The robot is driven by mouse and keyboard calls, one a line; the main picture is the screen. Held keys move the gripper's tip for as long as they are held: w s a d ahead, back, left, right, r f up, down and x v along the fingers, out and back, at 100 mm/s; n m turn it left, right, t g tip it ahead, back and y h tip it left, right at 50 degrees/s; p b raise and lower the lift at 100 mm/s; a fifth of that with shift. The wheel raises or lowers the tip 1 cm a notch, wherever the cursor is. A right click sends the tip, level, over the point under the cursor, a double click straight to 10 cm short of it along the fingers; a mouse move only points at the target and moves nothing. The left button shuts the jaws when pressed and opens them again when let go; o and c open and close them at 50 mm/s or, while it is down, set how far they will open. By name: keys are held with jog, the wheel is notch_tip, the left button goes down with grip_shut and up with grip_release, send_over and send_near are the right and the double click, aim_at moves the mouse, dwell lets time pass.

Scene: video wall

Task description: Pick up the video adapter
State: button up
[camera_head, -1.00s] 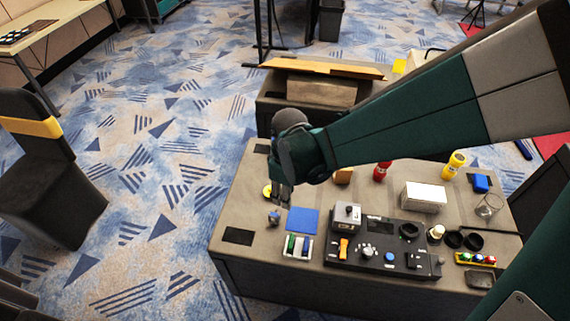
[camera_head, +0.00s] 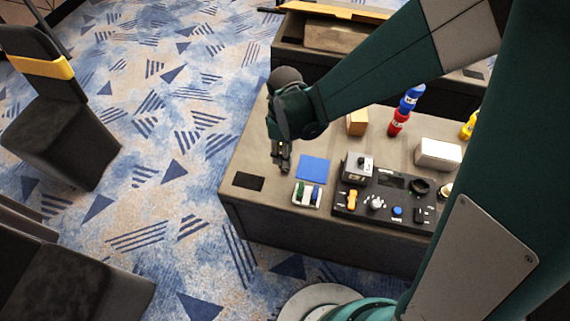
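No thing in view can be made out for certain as the video adapter. A small dark bluish item stood just left of the blue square pad (camera_head: 313,168) in the earlier frame; that spot is now covered by my gripper. My gripper (camera_head: 281,168) points down at the table top (camera_head: 245,208), left of the pad. Its fingers look close together, but they are small and dark. I cannot tell whether they hold anything or touch the table.
A white tray (camera_head: 307,203) with small coloured items lies below the pad. A black control panel (camera_head: 345,213), a white box (camera_head: 438,154), a red bottle (camera_head: 398,122), a blue bottle (camera_head: 411,98) and a tan block (camera_head: 357,122) stand to the right. A dark chair (camera_head: 55,125) is at left.

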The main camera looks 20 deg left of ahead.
jog(key=shift+f, duration=0.9)
jog(key=shift+f, duration=0.1)
jog(key=shift+f+b, duration=1)
jog(key=shift+f, duration=1.55)
jog(key=c, duration=0.9)
